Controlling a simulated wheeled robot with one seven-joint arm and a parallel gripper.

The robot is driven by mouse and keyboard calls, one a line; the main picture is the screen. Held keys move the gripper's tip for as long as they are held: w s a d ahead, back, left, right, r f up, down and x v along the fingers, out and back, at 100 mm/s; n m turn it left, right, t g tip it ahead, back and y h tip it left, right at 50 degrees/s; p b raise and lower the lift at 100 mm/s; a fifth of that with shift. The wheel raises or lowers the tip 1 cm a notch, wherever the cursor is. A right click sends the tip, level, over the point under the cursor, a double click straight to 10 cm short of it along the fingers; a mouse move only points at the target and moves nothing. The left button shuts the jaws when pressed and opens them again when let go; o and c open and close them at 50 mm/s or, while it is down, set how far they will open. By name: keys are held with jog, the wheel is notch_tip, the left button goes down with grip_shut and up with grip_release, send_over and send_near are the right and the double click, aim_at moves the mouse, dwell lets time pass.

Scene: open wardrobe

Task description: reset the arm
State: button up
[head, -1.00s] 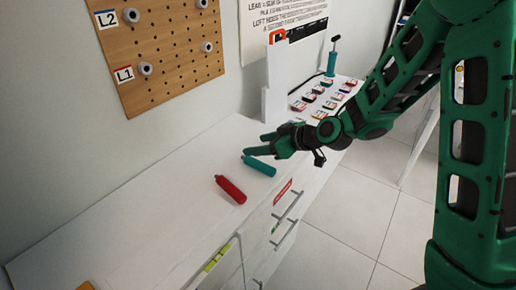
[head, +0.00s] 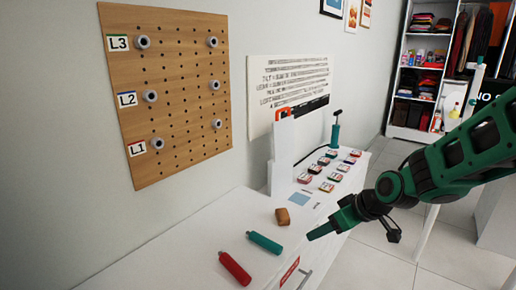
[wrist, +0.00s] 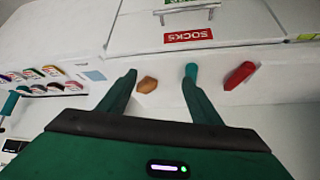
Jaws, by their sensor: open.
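My gripper (head: 322,232) is open and empty, in front of the white cabinet top at the right of the head view. Its two spread fingers (wrist: 160,82) show in the wrist view. A small brown block (head: 283,216) sits on the cabinet top to the left of my gripper; it also shows between the fingers in the wrist view (wrist: 147,85). A teal cylinder (head: 265,242) and a red cylinder (head: 235,268) lie nearer; the wrist view shows the teal one (wrist: 191,72) partly behind a finger and the red one (wrist: 239,75) beside it.
A pegboard (head: 175,100) with several grey pegs hangs on the wall. Several small coloured items (head: 318,169) and a teal pump (head: 335,132) stand farther back on the cabinet. A drawer labelled SOCKS (wrist: 188,36) shows in the wrist view. Open shelves (head: 418,75) are at the back.

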jog(key=s+d+r+m+g+h, duration=0.2)
jog(key=s+d+m, duration=0.4)
jog(key=s+d, duration=0.4)
jog(key=s+d+r+m+g+h, duration=0.2)
jog(key=s+d+m, duration=0.5)
jog(key=s, duration=1.2)
jog(key=d+r+g, duration=0.1)
jog(key=d, duration=0.3)
jog(key=shift+d+g+h, duration=0.3)
